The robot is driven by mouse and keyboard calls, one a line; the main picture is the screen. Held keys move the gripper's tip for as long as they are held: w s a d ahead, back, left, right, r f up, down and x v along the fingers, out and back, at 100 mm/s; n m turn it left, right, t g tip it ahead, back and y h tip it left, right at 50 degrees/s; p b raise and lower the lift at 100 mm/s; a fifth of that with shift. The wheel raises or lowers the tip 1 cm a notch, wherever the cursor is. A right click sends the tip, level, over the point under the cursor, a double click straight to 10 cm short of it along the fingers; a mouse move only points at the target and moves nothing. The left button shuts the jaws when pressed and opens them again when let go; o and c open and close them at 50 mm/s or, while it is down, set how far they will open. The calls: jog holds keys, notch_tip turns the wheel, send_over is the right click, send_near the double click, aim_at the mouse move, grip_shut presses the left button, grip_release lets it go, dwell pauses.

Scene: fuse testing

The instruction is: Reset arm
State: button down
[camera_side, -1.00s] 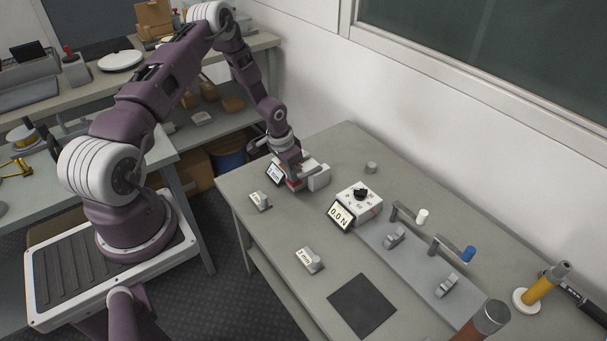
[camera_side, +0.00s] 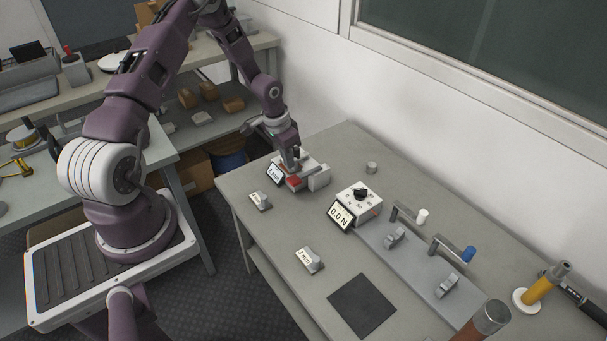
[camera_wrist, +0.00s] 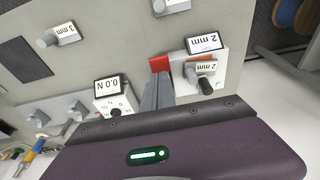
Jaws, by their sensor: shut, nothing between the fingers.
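My gripper (camera_side: 291,163) points down just above the white fixture (camera_side: 312,168); its fingers are shut and empty. In the wrist view the grey fingers (camera_wrist: 157,92) reach toward a red block (camera_wrist: 159,64) at the fixture's edge. The red part (camera_side: 293,182) also shows in the side view. A grey knobbed piece labelled 2 mm (camera_wrist: 205,68) sits on the fixture. A tilted display (camera_wrist: 205,43) beside it reads 2 mm. Whether the fingers touch the red block cannot be told.
Two similar labelled pieces lie on the table: one near the left edge (camera_side: 260,201), one farther forward (camera_side: 309,259). A white dial box (camera_side: 366,199) has a display (camera_side: 341,215) reading 0.0 N.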

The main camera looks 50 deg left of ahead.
jog(key=shift+s+r, duration=0.15)
jog(key=shift+r, duration=0.65)
jog(key=s+d+r+y, duration=0.1)
jog(key=s+d+r, duration=0.15)
jog(key=r, duration=0.55)
jog(key=s+d+r+t, duration=0.15)
jog(key=d+r, duration=0.25)
jog(key=r, duration=0.5)
jog(key=s+d+r+y, duration=0.15)
jog(key=d+r, duration=0.25)
jog(key=r, duration=0.4)
jog(key=s+d+r+t+h, duration=0.1)
jog(key=s+d+r, duration=0.2)
jog(key=s, duration=0.6)
jog(key=s+d+r+t+h, duration=0.1)
jog(key=s+d+r, duration=0.3)
jog(key=s+d, duration=0.3)
jog(key=s, duration=0.3)
jog(key=shift+s+d+r, duration=0.2)
jog(key=shift+s+d, duration=0.1)
jog(key=shift+d, duration=0.05)
jog(key=shift+h, duration=0.25)
